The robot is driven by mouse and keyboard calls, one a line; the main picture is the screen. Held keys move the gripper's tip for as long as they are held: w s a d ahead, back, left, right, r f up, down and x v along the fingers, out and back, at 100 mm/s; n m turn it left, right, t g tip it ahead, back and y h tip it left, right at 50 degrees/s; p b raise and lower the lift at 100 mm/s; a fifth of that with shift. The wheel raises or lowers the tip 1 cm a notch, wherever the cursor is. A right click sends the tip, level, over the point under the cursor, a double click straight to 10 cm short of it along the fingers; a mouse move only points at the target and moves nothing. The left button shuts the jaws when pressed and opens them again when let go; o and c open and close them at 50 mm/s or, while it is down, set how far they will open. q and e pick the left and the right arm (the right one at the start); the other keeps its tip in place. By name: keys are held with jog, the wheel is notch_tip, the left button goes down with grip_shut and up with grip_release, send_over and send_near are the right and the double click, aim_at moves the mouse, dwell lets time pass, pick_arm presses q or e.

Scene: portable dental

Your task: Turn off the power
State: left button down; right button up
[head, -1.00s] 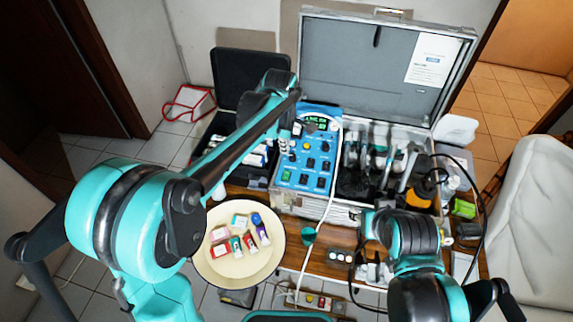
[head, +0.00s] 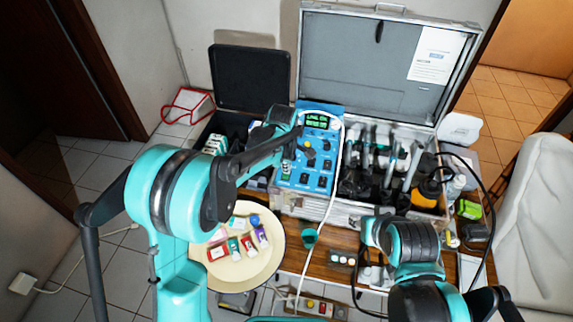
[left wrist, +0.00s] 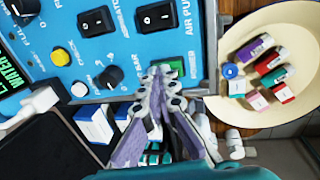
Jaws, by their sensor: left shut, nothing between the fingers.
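The blue control panel (head: 327,165) stands in the open case, with a lit green display (head: 316,122), knobs and dark rocker switches. The left wrist view shows the panel (left wrist: 75,58) close up, with black rocker switches (left wrist: 157,17) and a green switch (left wrist: 177,67) near its edge. My left gripper (head: 287,166) is at the panel's lower left corner. In the left wrist view its closed fingertips (left wrist: 163,77) are right beside the green switch and partly cover it; I cannot tell whether they touch it. My right arm is folded at the lower right, its gripper hidden.
A cream plate (head: 231,273) with several small tubes and boxes is below the panel. Hand tools (head: 385,165) stand in the case right of it. A white cable (head: 325,222) runs down past the panel. A small black open case (head: 250,78) is behind my left arm.

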pick_arm(q)
jog(key=shift+w+f, duration=0.15)
jog(key=shift+f, duration=0.2)
jog(key=shift+r, duration=0.1)
dwell(0.3)
jog(key=shift+s, duration=0.5)
jog(key=shift+s+a, duration=0.15)
jog(key=shift+s, duration=0.2)
jog(key=shift+r, duration=0.1)
notch_tip(320, 180, up, 12)
jog(key=s, duration=0.2)
jog(key=shift+a+f, duration=0.15)
jog(key=shift+f, duration=0.05)
